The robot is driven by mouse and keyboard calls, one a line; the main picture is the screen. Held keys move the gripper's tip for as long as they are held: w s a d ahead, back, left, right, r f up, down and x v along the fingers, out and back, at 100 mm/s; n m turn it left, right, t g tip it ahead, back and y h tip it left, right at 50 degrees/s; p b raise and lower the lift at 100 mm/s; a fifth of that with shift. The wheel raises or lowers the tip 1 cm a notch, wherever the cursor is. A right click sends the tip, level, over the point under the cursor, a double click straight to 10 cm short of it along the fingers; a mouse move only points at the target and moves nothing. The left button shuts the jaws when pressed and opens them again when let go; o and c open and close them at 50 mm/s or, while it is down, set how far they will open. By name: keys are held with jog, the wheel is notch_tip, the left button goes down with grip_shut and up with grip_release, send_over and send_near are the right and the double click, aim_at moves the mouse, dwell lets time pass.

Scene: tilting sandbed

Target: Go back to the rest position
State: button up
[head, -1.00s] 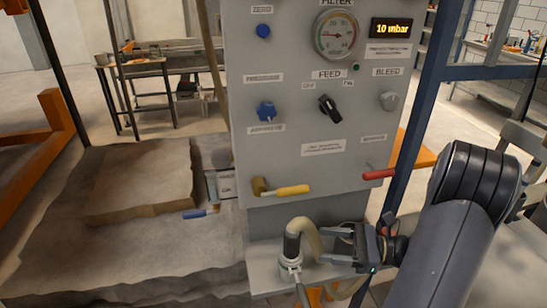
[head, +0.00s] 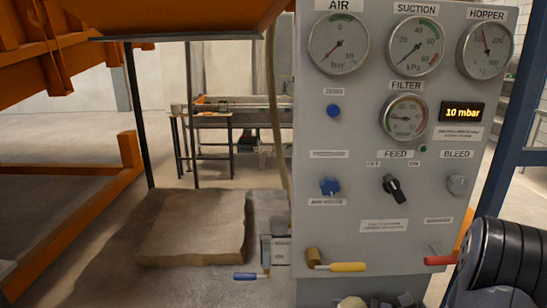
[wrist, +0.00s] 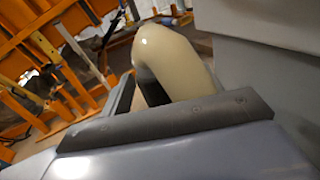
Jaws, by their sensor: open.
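My gripper (wrist: 165,118) is open; its dark edge crosses the middle of the wrist view. A cream bent hose (wrist: 172,58) rises just beyond it, with a dark part under its left side. I cannot tell from this view whether the gripper touches the hose. In the head view the hose's top (head: 352,303) just shows at the bottom edge, and my gripper is almost wholly below the picture. My dark arm stands at the lower right there.
A grey control panel (head: 365,140) with gauges and knobs stands close ahead. Yellow (head: 347,267), red (head: 440,260) and blue (head: 246,276) handles stick out low down. A sand block (head: 195,228) lies to the left. Orange framework (head: 75,165) stands left; a blue post (head: 510,140) stands right.

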aim_at(345, 307)
jog(key=shift+f, duration=0.15)
jog(key=shift+d+f+b, duration=0.2)
jog(key=shift+f+b, duration=0.25)
jog(key=shift+b, duration=0.05)
jog(key=b+v, duration=0.1)
jog(key=v, duration=1)
jog(key=x, duration=0.5)
jog(key=p+x, duration=0.1)
jog(key=x, duration=0.4)
jog(key=shift+a+r, duration=0.25)
jog(key=shift+a, duration=0.1)
jog(key=r+p, duration=0.2)
jog(key=r, duration=0.1)
jog(key=r+p, duration=0.1)
jog(key=p, duration=0.1)
jog(key=shift+w+a+r, duration=0.2)
jog(key=shift+a+r, duration=0.05)
jog(key=shift+f+b, duration=0.2)
jog(key=shift+b, duration=0.3)
jog(key=shift+r+p, duration=0.95)
jog(key=shift+r, duration=0.45)
